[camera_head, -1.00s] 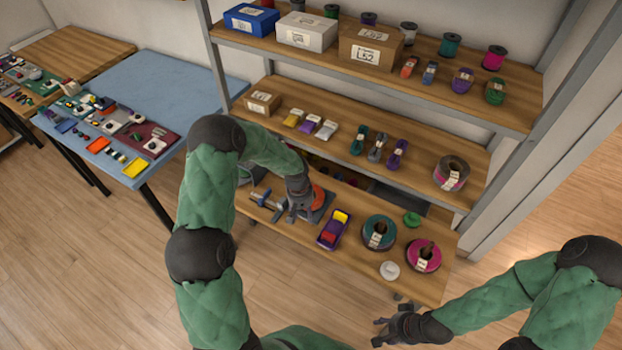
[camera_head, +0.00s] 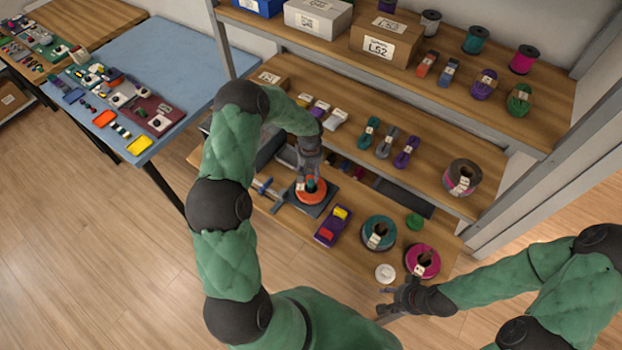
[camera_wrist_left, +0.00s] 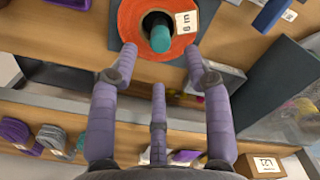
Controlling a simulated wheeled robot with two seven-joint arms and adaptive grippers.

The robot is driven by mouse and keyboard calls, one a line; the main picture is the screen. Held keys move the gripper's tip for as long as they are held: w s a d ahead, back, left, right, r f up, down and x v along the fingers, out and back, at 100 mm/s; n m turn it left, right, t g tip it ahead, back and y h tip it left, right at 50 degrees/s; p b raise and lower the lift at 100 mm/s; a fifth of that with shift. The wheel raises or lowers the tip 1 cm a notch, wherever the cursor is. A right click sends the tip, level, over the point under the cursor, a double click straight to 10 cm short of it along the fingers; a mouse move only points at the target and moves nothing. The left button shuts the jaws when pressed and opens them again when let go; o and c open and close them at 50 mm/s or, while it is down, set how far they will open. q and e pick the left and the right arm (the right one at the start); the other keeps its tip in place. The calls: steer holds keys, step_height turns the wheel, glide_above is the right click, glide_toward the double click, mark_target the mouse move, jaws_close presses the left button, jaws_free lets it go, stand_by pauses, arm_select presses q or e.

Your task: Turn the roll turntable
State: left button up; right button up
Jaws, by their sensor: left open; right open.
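The roll turntable (camera_head: 324,206) is a dark square base on the lower shelf board. An orange roll (camera_head: 312,191) with a white label sits on it, around a teal post. In the left wrist view the orange roll (camera_wrist_left: 125,22) and the teal post (camera_wrist_left: 160,39) are at the top centre. My left gripper (camera_head: 309,178) is over the roll's back side, its fingers spread and empty; the left wrist view shows the fingertips (camera_wrist_left: 160,60) near the roll's edge. Whether they touch it I cannot tell. My right gripper (camera_head: 385,300) is open and empty in front of the shelf.
On the same board are a purple tray (camera_head: 331,227), a teal roll (camera_head: 379,233), a magenta roll (camera_head: 422,261) and a white disc (camera_head: 385,273). A blue-handled tool (camera_head: 266,188) lies left of the turntable. The upper shelf board (camera_head: 440,172) overhangs behind.

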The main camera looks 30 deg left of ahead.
mark_target(311, 181)
arm_select(q)
step_height(311, 181, down, 6)
steer(key=shift+w, duration=0.1)
stand_by(0.4)
jaws_close()
